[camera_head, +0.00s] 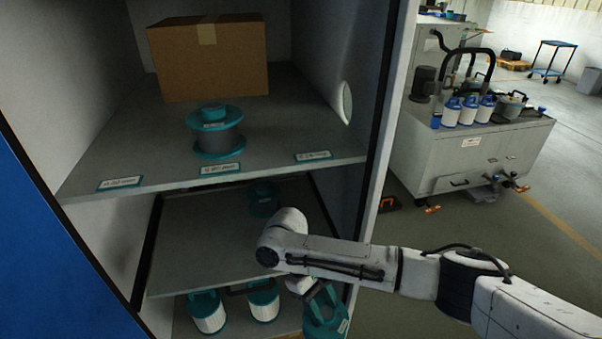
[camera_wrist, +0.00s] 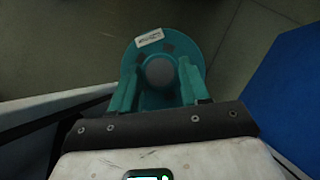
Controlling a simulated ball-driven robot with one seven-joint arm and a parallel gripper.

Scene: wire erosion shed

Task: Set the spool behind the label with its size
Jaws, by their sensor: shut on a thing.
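My gripper (camera_wrist: 157,78) is shut on a teal spool (camera_wrist: 150,48) with a small white label on its flange; the label is too small to read. In the head view the gripper and held spool (camera_head: 326,318) are low, in front of the cabinet and below the upper shelf (camera_head: 265,165). Three size labels sit along that shelf's front edge: left label (camera_head: 119,183), middle label (camera_head: 221,169) and right label (camera_head: 313,155). Their print is too blurred to read surely. Another spool (camera_head: 217,148), teal with grey winding, stands upright behind the middle label.
A cardboard box (camera_head: 207,60) stands at the back of the upper shelf. The shelf behind the left and right labels is clear. A dark teal spool (camera_head: 264,198) is on the lower drawer shelf. Two white-and-teal filters (camera_head: 207,314) (camera_head: 263,303) stand below. The cabinet's side frame (camera_head: 385,130) is at right.

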